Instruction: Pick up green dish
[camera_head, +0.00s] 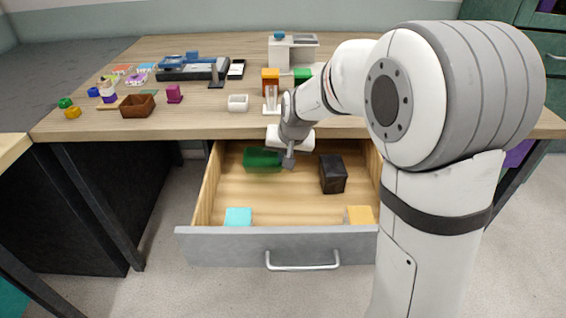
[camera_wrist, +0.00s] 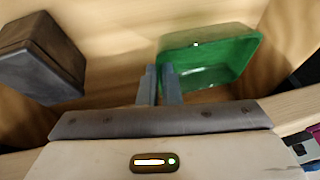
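The green dish (camera_head: 262,160) lies at the back of the open drawer, left of its middle. It is a rectangular, open-topped dish with its hollow facing up. It also shows in the wrist view (camera_wrist: 208,65). My gripper (camera_head: 288,162) is at the dish's right end in the head view. In the wrist view its two fingers (camera_wrist: 159,72) are close together, one on each side of the dish's near wall. They look shut on that wall. The exact contact is partly hidden, and I cannot tell whether the dish is clear of the drawer floor.
The drawer (camera_head: 285,206) also holds a dark box (camera_head: 332,173), a cyan block (camera_head: 238,217) and an orange block (camera_head: 359,215). Its middle is clear. The table (camera_head: 200,123) overhangs the back. A brown bowl (camera_head: 137,106) and a white dish (camera_head: 238,103) stand on it.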

